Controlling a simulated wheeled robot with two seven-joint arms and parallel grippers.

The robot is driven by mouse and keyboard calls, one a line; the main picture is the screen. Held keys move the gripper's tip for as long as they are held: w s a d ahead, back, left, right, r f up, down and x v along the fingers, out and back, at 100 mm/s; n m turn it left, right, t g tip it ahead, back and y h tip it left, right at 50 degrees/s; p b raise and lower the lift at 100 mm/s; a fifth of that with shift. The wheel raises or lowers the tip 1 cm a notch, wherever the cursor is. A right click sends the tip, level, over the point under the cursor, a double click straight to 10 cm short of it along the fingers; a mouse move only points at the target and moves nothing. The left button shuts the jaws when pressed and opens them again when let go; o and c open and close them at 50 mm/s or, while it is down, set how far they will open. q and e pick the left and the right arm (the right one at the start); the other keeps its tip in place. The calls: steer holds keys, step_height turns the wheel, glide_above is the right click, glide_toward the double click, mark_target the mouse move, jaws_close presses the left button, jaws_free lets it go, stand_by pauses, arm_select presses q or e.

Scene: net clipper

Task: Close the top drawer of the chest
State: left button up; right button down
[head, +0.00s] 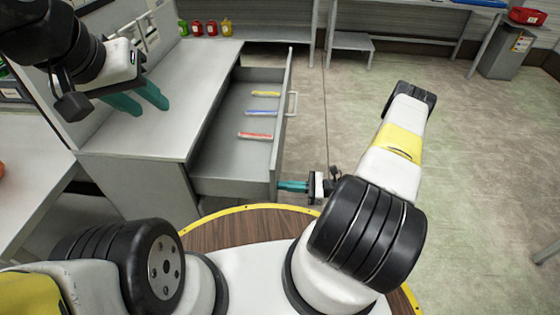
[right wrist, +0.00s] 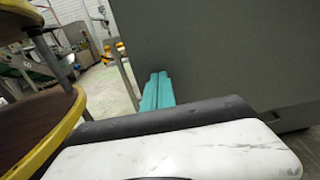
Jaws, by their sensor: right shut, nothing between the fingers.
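The chest (head: 165,130) is grey, and its top drawer (head: 213,165) is pulled out to the right in the head view. The drawer front has a pale handle (head: 292,105) on its outer side. My right gripper (head: 280,185) is shut and empty, its teal fingertips at the near end of the drawer front. In the right wrist view its fingers (right wrist: 157,92) lie together beside a large grey panel (right wrist: 230,60); I cannot tell whether they touch it. My left gripper (head: 140,101) is above the chest top, its teal fingers apart with nothing visible between them.
Yellow (head: 265,94), blue (head: 262,113) and red (head: 254,136) items lie inside the drawer. Several coloured bottles (head: 211,28) stand behind the chest. The floor (head: 480,150) to the right is mostly clear. A bin (head: 505,55) stands at the back right.

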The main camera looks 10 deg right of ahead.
steer(key=x, duration=2.7)
steer(key=shift+a+f, duration=0.1)
steer(key=shift+a, duration=0.05)
steer(key=shift+w+a, duration=0.2)
steer(key=shift+a, duration=0.35)
steer(key=shift+a, duration=0.1)
steer(key=shift+d, duration=0.35)
steer(key=v, duration=1.4)
steer(key=shift+s, duration=0.1)
